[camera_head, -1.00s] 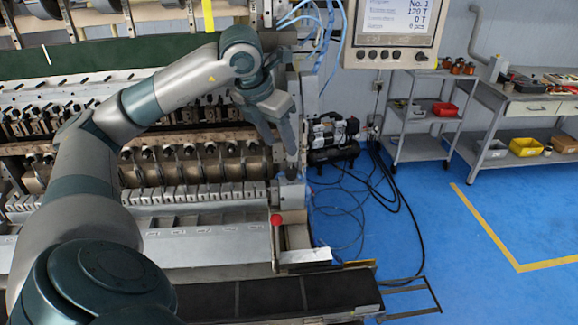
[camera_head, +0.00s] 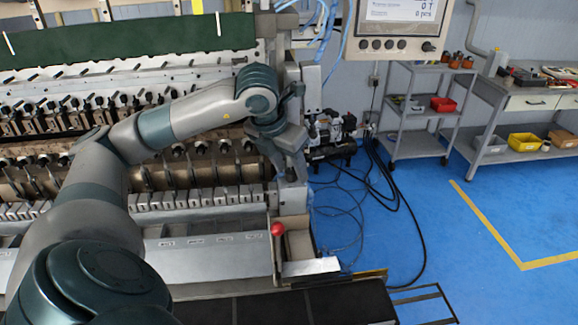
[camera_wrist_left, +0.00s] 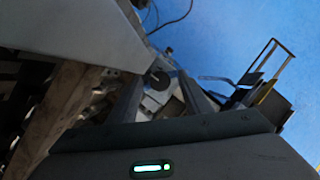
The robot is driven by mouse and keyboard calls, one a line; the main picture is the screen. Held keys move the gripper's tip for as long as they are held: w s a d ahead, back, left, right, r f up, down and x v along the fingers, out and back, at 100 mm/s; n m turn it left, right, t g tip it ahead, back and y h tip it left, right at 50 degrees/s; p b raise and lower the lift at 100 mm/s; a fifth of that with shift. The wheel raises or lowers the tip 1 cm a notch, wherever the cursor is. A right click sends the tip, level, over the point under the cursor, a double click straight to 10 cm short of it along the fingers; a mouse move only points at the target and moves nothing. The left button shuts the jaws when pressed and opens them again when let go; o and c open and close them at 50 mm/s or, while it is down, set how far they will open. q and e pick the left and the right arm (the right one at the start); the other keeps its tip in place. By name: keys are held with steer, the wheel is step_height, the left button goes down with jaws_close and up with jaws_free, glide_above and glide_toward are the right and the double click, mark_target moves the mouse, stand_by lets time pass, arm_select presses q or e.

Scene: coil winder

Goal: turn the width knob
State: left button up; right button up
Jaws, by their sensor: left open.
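My left gripper (camera_head: 289,174) hangs over the right end of the coil winder, pointing down above the grey end block (camera_head: 293,200). In the left wrist view my open left gripper (camera_wrist_left: 160,92) has a finger on each side of a small light metal part. A dark, round, knob-like piece (camera_wrist_left: 157,76) shows on that part, between the fingers and a little beyond them. The fingers look apart from it, though the gap is hard to judge. I cannot tell for sure whether it is the width knob. The head view hides it behind my gripper. My right gripper is not in view.
A red ball-topped lever (camera_head: 277,229) stands just in front of the end block. The control panel (camera_head: 400,28) with its own small knobs hangs at upper right. Hoses and a compressor (camera_head: 331,140) lie right of the winder.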

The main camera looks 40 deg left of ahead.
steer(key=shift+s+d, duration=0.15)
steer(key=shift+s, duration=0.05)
arm_select(q)
steer(key=shift+c, duration=0.9)
steer(key=c, duration=0.9)
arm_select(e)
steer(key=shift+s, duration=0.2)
